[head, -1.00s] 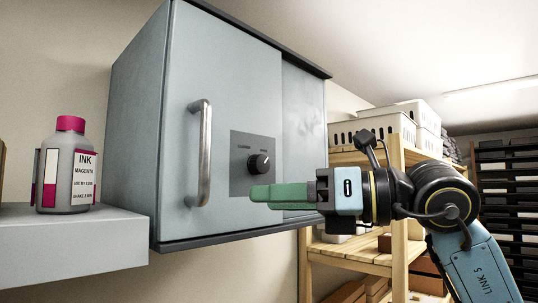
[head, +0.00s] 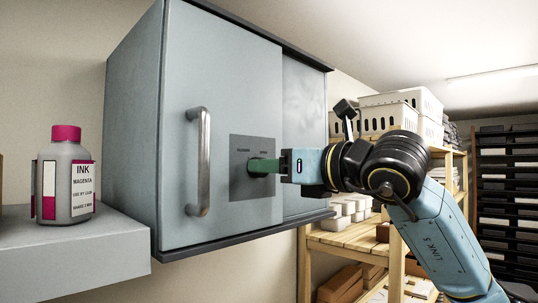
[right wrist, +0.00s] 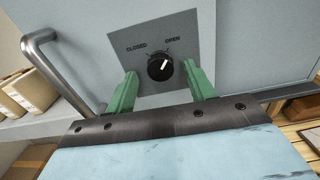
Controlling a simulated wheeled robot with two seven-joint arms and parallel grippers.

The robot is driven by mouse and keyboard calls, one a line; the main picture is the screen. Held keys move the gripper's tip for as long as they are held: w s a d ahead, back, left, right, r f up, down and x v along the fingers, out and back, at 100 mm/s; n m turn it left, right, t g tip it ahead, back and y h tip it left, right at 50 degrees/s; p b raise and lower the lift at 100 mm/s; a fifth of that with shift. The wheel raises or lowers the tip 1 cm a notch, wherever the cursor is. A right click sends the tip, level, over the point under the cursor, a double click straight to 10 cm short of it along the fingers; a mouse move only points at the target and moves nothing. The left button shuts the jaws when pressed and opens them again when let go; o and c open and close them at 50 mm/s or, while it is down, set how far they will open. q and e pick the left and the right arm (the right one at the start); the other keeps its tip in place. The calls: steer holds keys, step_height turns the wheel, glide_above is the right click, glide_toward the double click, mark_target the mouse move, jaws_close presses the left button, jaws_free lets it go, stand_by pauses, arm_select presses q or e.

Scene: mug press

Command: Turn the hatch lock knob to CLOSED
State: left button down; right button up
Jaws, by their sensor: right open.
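The black lock knob (right wrist: 160,67) sits on a grey plate (right wrist: 125,42) marked CLOSED at left and OPEN at right. In the right wrist view its white pointer line tilts up and right, towards OPEN. My right gripper (right wrist: 159,70) is open, with one green finger on each side of the knob and gaps showing between them. In the head view the right gripper (head: 262,166) is at the plate (head: 240,185) and its fingers hide the knob. My left gripper is in neither view.
The plate is on the pale blue cabinet door (head: 225,80), right of a metal bar handle (head: 204,165). An ink bottle (head: 67,180) stands on a grey ledge (head: 75,245) at left. Wooden shelves (head: 345,237) with white bins (head: 395,112) stand behind my right arm.

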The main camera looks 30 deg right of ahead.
steer(key=shift+x, duration=1)
steer(key=c, duration=1)
